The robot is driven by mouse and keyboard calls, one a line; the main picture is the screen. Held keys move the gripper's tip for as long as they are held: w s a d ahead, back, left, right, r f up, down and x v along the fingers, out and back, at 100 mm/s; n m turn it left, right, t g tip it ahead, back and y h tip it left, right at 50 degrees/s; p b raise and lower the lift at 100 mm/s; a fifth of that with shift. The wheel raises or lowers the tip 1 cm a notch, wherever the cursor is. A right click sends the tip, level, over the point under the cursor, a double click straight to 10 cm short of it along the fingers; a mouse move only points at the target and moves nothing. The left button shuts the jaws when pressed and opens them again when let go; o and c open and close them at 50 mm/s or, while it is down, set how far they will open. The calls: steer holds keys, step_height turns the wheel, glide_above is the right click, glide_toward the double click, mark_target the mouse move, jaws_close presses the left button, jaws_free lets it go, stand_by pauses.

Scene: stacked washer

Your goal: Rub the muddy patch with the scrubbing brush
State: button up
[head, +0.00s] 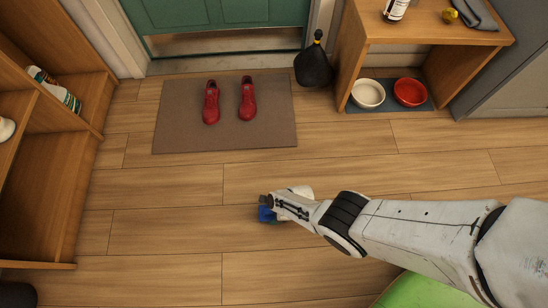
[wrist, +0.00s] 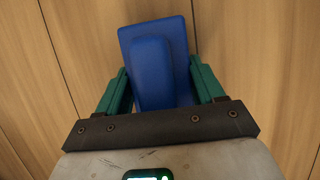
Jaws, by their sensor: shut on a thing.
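A blue scrubbing brush (wrist: 155,60) sits between the two green fingers of my gripper (wrist: 160,85) in the wrist view. The gripper is shut on it, and the brush is slightly tilted to the left. In the head view my gripper (head: 268,205) is over the wooden floor, and only a little of the blue brush (head: 266,214) shows beside it. I see no muddy patch in either view. My arm hides part of the floor on the right. The brush's bristles are hidden, and I cannot tell whether it touches the floor.
A brown mat (head: 226,125) with red shoes (head: 229,101) lies by the green door (head: 225,14). A wooden shelf (head: 60,170) stands at left. A bench (head: 430,28) with two bowls (head: 389,93) below is at right. A green round thing (head: 415,291) lies at bottom. The middle floor is clear.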

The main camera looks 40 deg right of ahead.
mark_target(268, 220)
steer(key=shift+s+a+r+p, duration=0.1)
steer(key=shift+s+a+p, duration=0.15)
steer(key=shift+s+a, duration=0.3)
steer(key=shift+s+a+p, duration=0.25)
steer(key=shift+s+a, duration=0.05)
steer(key=shift+s, duration=0.3)
steer(key=shift+w+a+b, duration=0.5)
steer(key=shift+w+a, duration=0.3)
steer(key=shift+a, duration=0.2)
steer(key=shift+w+d+b, duration=0.3)
steer(key=shift+w+d, duration=0.3)
steer(key=shift+w, duration=0.2)
steer(key=shift+w+d+b, duration=0.25)
steer(key=shift+w+d, duration=0.3)
steer(key=shift+w, duration=0.2)
steer(key=shift+w+d+f+b, duration=0.15)
steer(key=shift+w+d+b, duration=0.6)
steer(key=shift+w, duration=0.35)
steer(key=shift+w+d+f+b, duration=0.1)
steer(key=shift+w+d+b, duration=0.5)
steer(key=shift+w+d, duration=0.35)
steer(key=shift+w+d+r+b, duration=0.1)
steer(key=shift+w+d+b, duration=0.45)
steer(key=shift+w, duration=0.3)
steer(key=shift+w+d+r+b, duration=0.1)
steer(key=shift+w+d+b, duration=0.4)
steer(key=shift+w, duration=0.35)
steer(key=shift+w+d+b, duration=0.4)
steer(key=shift+w+d, duration=0.2)
steer(key=shift+w, duration=0.25)
